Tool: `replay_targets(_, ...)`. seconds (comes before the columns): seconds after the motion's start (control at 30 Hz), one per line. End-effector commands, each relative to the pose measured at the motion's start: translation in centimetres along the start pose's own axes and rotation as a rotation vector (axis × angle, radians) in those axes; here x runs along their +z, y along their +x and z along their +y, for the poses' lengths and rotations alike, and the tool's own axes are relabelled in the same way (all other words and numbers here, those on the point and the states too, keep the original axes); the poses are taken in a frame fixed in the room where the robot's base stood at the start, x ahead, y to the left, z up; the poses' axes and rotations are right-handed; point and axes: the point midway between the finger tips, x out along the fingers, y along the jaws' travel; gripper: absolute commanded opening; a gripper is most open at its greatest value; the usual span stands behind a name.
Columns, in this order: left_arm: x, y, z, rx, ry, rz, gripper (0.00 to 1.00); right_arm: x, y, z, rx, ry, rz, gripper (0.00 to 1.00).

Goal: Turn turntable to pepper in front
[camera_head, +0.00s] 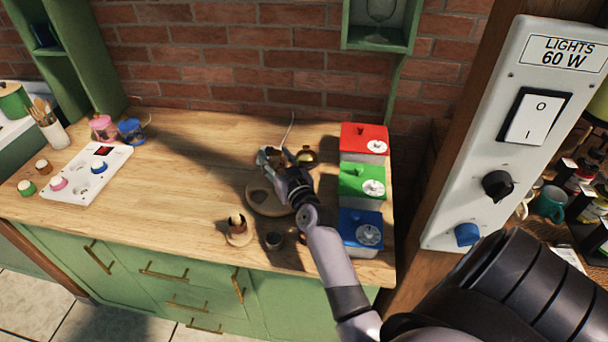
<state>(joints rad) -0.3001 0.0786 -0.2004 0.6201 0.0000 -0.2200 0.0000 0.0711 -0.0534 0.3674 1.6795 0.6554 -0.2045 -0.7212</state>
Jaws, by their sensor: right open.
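The turntable (258,203) is a round wooden disc on the counter, right of its middle. Its front left part shows; my right arm and gripper cover the rest. My right gripper (268,157) is open over the back of the turntable. A small dark reddish item shows by its fingers, too small to name. A brownish-gold round item (308,156) stands just right of the gripper, at the back edge. I cannot tell which item is the pepper, nor whether the fingers touch anything. My left gripper is not in view.
Red (364,141), green (362,180) and blue (360,228) boxes with dials stand close right of my arm. The counter's left middle is clear.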

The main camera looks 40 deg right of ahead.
Motion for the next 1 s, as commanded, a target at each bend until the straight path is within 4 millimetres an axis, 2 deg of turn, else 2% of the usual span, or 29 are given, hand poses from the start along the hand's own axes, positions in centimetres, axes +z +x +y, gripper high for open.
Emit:
replay_targets(0.03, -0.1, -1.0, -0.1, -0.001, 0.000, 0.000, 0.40, -0.3, -0.1, -0.4, 0.023, 0.010, -0.007, 0.45)
replay_targets(0.1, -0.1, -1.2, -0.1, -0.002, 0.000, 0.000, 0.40, 0.0, -1.9, -0.1, 0.020, -0.004, -0.008, 0.45)
replay_targets(0.7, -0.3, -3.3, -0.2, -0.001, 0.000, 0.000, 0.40, 0.1, -13.8, -0.3, 0.015, -0.002, -0.006, 0.45)
replay_targets(0.83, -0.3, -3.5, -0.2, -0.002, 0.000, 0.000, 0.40, 0.1, -15.7, -0.4, 0.015, -0.002, -0.006, 0.45)
replay_targets(1.0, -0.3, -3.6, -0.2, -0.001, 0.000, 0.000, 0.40, 0.0, -17.1, -0.4, 0.016, -0.001, -0.003, 0.45)
